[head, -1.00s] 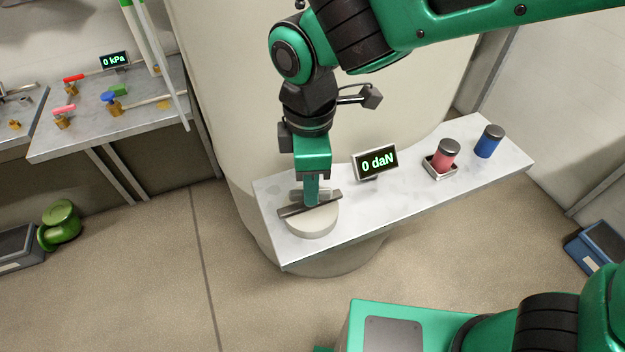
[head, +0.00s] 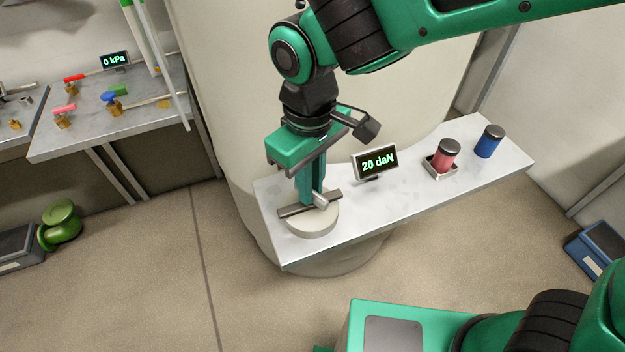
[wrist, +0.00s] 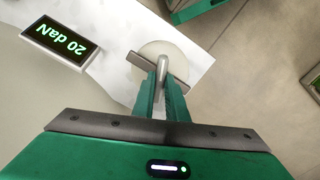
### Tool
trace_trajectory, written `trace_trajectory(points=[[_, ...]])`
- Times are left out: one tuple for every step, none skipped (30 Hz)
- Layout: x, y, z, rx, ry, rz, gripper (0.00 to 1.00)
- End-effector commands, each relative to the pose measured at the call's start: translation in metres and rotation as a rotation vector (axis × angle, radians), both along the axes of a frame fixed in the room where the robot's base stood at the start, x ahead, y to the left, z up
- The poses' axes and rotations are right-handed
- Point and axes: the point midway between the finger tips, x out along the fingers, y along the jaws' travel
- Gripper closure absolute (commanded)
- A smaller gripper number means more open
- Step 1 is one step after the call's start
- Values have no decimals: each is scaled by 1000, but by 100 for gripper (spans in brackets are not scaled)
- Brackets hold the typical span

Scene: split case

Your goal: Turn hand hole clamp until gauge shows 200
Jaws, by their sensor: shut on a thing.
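The hand hole clamp (head: 311,222) is a pale round disc with a dark grey crossbar and a light grey grip on top, at the left end of the shelf. It also shows in the wrist view (wrist: 175,54). My gripper (head: 312,196) points down over it and is shut on the light grey grip (wrist: 162,76). The fingers partly hide the grip. The gauge (head: 376,162) stands just right of the clamp and reads 20 daN. The gauge also shows in the wrist view (wrist: 62,42), upside down.
A red jar (head: 445,155) in a small tray and a blue jar (head: 488,142) stand farther right on the white shelf (head: 410,200). A pale column rises behind the shelf. A left bench (head: 140,125) carries coloured valves and a 0 kPa display (head: 116,60).

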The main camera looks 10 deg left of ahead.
Motion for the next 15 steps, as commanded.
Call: trace_trajectory(points=[[5,1,2,7,-9,-37,100],[5,1,2,7,-9,-52,100],[6,1,2,7,-9,-73,100],[6,1,2,7,-9,-86,100],[6,1,2,7,-9,-99,100],[6,1,2,7,-9,-112,100],[6,1,2,7,-9,-123,100],[6,1,2,7,-9,-131,100],[6,1,2,7,-9,-141,100],[6,1,2,7,-9,-148,100],[6,1,2,7,-9,-154,100],[6,0,2,7,-9,-160,100],[6,0,2,7,-9,-164,100],[6,0,2,7,-9,-167,100],[6,0,2,7,-10,-169,100]])
